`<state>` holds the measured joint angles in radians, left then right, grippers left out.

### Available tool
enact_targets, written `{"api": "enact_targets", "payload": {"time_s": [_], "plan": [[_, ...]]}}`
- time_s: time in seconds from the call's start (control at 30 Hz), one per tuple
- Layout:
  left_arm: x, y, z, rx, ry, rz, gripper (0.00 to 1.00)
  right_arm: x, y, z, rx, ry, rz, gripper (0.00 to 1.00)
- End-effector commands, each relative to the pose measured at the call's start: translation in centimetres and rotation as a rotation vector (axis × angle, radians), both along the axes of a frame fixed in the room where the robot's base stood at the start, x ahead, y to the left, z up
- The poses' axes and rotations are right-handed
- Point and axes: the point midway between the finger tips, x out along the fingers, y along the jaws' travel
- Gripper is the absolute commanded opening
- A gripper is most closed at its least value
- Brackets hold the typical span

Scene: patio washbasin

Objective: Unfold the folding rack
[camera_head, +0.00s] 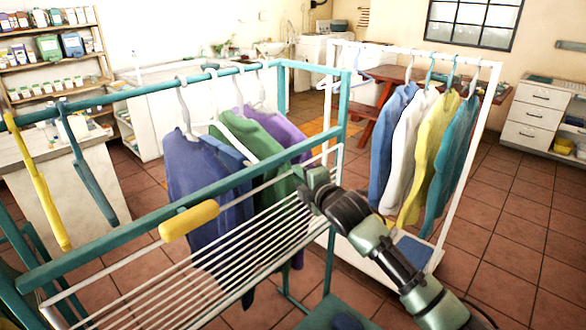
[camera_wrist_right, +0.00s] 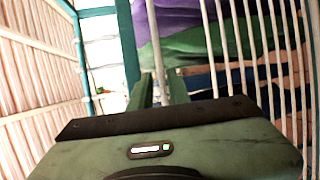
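The folding rack (camera_head: 238,252) is a panel of thin white rods with a yellow grip (camera_head: 189,220) on its outer bar. It slants out from a teal frame (camera_head: 150,219) at the front. My right gripper (camera_head: 304,184) is at the rack's right end. In the right wrist view, my right gripper's two fingers (camera_wrist_right: 160,90) are close together, with a white bar of the rack (camera_wrist_right: 156,42) between them; they appear closed on it. The fingertips are small in the head view. My left gripper is not in view.
Blue, green and purple garments (camera_head: 203,174) hang behind the rods. Two hangers, yellow (camera_head: 40,190) and teal (camera_head: 85,165), hang at left. Tiled floor (camera_head: 510,225) is free at right.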

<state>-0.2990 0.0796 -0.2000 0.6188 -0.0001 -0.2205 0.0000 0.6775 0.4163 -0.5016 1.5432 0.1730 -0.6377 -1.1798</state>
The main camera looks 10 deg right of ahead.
Motion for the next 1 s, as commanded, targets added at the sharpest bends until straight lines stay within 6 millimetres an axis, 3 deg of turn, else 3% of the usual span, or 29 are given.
{"api": "enact_targets", "payload": {"time_s": [0.3,0.77,0.83,1.0], "plan": [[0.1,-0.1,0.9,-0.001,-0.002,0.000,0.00,3.7,0.7,-0.7,0.001,0.002,-0.001,0.17],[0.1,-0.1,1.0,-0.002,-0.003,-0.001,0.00,4.5,0.8,-0.9,0.002,0.001,0.000,0.17],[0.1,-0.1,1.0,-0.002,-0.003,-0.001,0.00,4.5,0.8,-0.9,0.002,0.001,0.000,0.00],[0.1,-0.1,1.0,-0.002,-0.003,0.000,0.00,4.5,0.8,-0.9,0.002,0.001,0.000,0.00]]}}
